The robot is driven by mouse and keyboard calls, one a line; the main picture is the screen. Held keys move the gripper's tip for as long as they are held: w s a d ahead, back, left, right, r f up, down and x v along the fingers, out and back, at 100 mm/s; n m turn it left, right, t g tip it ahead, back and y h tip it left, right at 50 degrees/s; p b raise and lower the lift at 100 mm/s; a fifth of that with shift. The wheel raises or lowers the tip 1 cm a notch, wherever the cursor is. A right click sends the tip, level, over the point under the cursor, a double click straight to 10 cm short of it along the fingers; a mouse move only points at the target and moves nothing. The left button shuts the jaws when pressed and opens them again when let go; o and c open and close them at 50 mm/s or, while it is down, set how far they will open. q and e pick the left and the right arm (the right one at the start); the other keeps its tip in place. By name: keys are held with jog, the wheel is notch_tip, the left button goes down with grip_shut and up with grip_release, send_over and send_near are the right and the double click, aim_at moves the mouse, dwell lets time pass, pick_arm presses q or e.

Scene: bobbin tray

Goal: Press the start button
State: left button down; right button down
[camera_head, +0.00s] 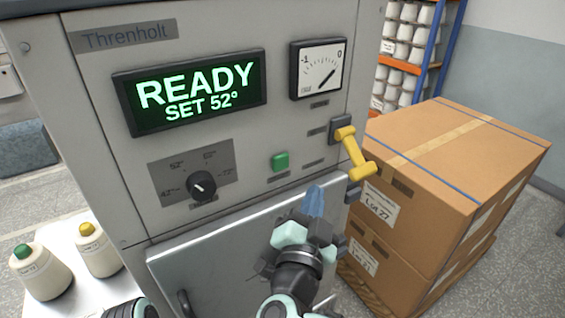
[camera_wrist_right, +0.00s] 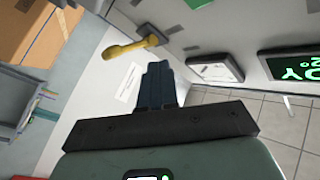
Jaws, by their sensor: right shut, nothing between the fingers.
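The green button (camera_head: 280,161), the only push button I see, is on the grey machine's front panel, below the dial gauge and left of the yellow lever. A green patch, likely this button, is cut off at the top edge of the right wrist view (camera_wrist_right: 198,2). My right gripper (camera_head: 316,190) is shut and empty, its blue fingers together. In the head view its tips are below and right of the button, in front of the panel's lower part and apart from the button. The fingers also show in the wrist view (camera_wrist_right: 157,82).
The lit display (camera_head: 190,92) reads READY, SET 52°. A yellow lever (camera_head: 353,152) sticks out right of the button. A black knob (camera_head: 201,185) is to its left, and a metal door (camera_head: 215,262) is below. Cardboard boxes (camera_head: 455,160) stand close on the right.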

aim_at(290, 159)
jog(key=w+a+p, duration=0.2)
jog(key=w+a, duration=0.2)
jog(key=w, duration=0.2)
jog(key=shift+w+a, duration=0.15)
jog(key=shift+a, duration=0.1)
jog(key=shift+w+a, duration=0.1)
jog(key=shift+w, duration=0.05)
dwell(1.8)
jog(key=shift+w+a, duration=0.15)
jog(key=shift+w, duration=0.05)
jog(key=shift+w+a+p, duration=0.25)
jog(key=shift+w+p, duration=0.05)
jog(key=shift+w, duration=0.05)
dwell(0.8)
jog(key=shift+s, duration=0.1)
dwell(0.3)
jog(key=shift+s+d+b, duration=0.45)
jog(key=shift+s, duration=0.15)
